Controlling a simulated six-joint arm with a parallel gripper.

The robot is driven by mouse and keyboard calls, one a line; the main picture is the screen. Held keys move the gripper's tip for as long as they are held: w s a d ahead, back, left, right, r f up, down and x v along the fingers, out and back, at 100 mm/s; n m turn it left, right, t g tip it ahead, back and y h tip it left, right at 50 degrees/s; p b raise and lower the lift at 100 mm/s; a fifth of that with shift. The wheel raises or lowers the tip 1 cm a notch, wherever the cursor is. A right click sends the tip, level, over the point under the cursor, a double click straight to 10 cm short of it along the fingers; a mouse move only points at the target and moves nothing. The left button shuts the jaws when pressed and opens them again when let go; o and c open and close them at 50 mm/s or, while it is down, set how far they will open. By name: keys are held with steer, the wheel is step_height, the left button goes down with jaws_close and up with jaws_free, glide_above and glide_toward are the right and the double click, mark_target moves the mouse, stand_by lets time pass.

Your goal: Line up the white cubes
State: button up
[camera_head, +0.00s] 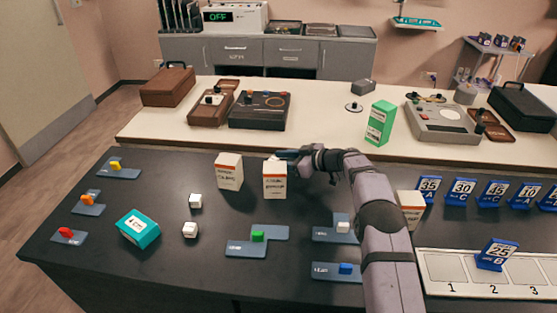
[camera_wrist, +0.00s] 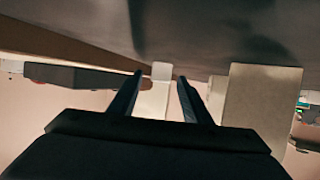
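One white cube (camera_head: 195,201) sits on the dark table left of centre. A second white cube (camera_head: 190,229) sits just in front of it, slightly left. A third white cube (camera_head: 343,226) rests on a blue-grey pad (camera_head: 322,236) beside my arm. My gripper (camera_head: 279,156) points left above the table, at the top of a white carton (camera_head: 275,182). In the wrist view my gripper's fingers (camera_wrist: 159,76) are apart, with pale shapes seen between and beyond them. I cannot tell how far those shapes are from the fingertips.
Another white carton (camera_head: 228,172) stands left of my gripper. A teal box (camera_head: 138,229) lies near the cubes. Yellow (camera_head: 116,166), orange (camera_head: 87,200), red (camera_head: 66,233), green (camera_head: 257,237) and blue (camera_head: 346,269) blocks rest on pads. Numbered blue signs (camera_head: 461,192) stand at right.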

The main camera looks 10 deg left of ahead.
steer(key=shift+d, duration=0.1)
steer(key=shift+v, duration=3.5)
steer(key=shift+r, duration=0.15)
